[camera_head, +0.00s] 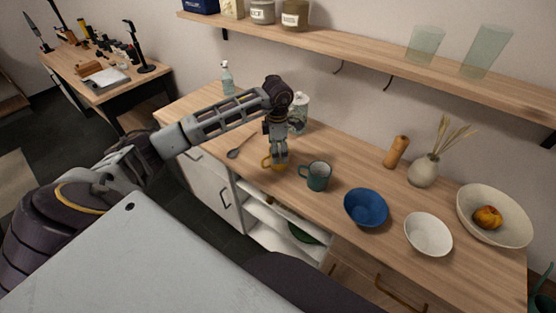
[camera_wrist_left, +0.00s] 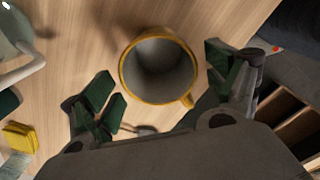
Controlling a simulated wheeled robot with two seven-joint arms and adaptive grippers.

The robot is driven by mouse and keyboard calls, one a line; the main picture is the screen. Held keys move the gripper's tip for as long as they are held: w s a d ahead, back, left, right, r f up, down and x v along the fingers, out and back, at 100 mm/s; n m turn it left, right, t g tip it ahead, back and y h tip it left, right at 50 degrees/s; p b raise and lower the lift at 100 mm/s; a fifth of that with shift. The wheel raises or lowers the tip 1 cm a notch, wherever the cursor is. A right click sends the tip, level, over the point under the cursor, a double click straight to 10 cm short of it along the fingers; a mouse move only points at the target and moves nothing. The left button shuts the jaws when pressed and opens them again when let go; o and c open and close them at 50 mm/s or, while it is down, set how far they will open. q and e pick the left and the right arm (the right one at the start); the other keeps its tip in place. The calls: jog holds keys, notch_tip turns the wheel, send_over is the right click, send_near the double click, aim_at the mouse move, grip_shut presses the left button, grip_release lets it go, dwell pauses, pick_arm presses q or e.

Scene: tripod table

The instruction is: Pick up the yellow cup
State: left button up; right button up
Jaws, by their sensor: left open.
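The yellow cup (camera_head: 267,164) stands on the wooden counter, mostly hidden behind my left gripper (camera_head: 279,157) in the head view. In the left wrist view the cup (camera_wrist_left: 158,70) is seen from above, with a yellow rim, a grey, empty-looking inside and a handle (camera_wrist_left: 187,101) toward the lower right. My left gripper (camera_wrist_left: 163,72) is open there, with one dark green finger on each side of the cup. Gaps show between the fingers and the cup. Its fingertips' exact height on the cup is unclear. My right gripper is not in view.
A teal mug (camera_head: 319,177) stands close to the right of the cup. A spoon (camera_head: 236,152) lies to the left, and a patterned container (camera_head: 301,108) stands behind. A blue bowl (camera_head: 366,208) and white bowl (camera_head: 428,234) are farther right. A shelf (camera_head: 370,56) runs above the counter.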

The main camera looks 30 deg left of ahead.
pick_arm(q)
jog(key=shift+d+f, duration=0.1)
jog(key=shift+f, duration=0.3)
notch_tip(320, 180, down, 4)
jog(key=shift+r+p, duration=0.25)
jog(key=shift+p, duration=0.25)
jog(key=shift+f, duration=0.4)
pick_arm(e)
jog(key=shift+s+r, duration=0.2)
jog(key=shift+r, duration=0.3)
pick_arm(q)
jog(key=shift+c, duration=0.5)
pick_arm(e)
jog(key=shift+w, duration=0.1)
